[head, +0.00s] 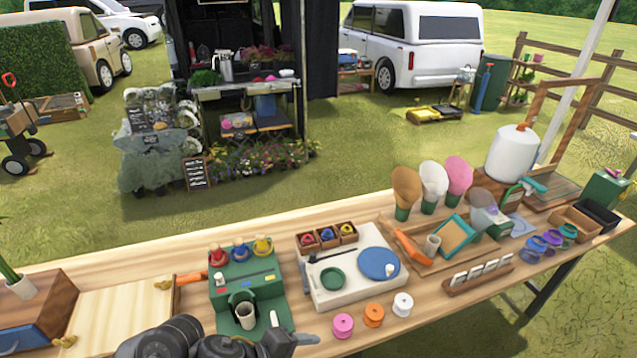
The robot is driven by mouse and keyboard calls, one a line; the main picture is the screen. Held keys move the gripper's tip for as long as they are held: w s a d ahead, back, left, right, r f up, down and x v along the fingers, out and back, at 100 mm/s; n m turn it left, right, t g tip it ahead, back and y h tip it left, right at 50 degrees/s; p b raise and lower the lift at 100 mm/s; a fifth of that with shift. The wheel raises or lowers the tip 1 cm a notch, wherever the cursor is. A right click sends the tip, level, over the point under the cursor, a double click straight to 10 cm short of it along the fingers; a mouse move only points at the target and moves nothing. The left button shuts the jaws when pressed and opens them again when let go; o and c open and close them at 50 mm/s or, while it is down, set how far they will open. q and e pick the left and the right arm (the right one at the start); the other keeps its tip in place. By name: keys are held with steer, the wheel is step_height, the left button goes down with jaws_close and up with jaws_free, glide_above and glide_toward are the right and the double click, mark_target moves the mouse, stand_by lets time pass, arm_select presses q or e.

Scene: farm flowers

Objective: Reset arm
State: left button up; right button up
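My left arm comes in at the bottom edge, left of centre, with dark links. Its gripper (292,328) is in front of the green dispenser stand (246,282), near the table's front edge. Its two light fingertips stand apart, one pointing up and one to the right, and I see nothing held between them. Part of this gripper is cut off or hidden by its own links. My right arm and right gripper are not in view.
The long wooden table (190,242) is crowded. A cup (246,315) stands in the green stand. A white board (345,290) with a blue disc (379,263) lies to the right. Pink (343,325), orange (373,315) and white (402,304) spools stand near the front edge.

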arm_select(q)
steer(key=a+n+t+y, duration=0.35)
steer(key=a+n, duration=0.35)
steer(key=n, duration=0.7)
steer(key=s+a+f+n+g+y, duration=0.2)
steer(key=s+a+f+n, duration=0.25)
steer(key=s+a, duration=0.25)
steer(key=s+a+f+n+g+y, duration=0.3)
steer(key=s+a+n, duration=0.3)
steer(key=s+a, duration=0.1)
step_height(320, 180, down, 27)
steer(key=b, duration=0.3)
steer(key=s+a+f+g+b, duration=0.1)
steer(key=s+f, duration=0.7)
steer(key=f, duration=0.2)
steer(key=s+a+f+g+b, duration=0.1)
steer(key=s+f+b, duration=0.1)
steer(key=s+f, duration=0.7)
step_height(320, 180, down, 3)
steer(key=shift+a+r+m+b, duration=0.2)
steer(key=shift+a+m+b, duration=0.1)
steer(key=shift+a+m, duration=0.15)
steer(key=shift+s, duration=0.1)
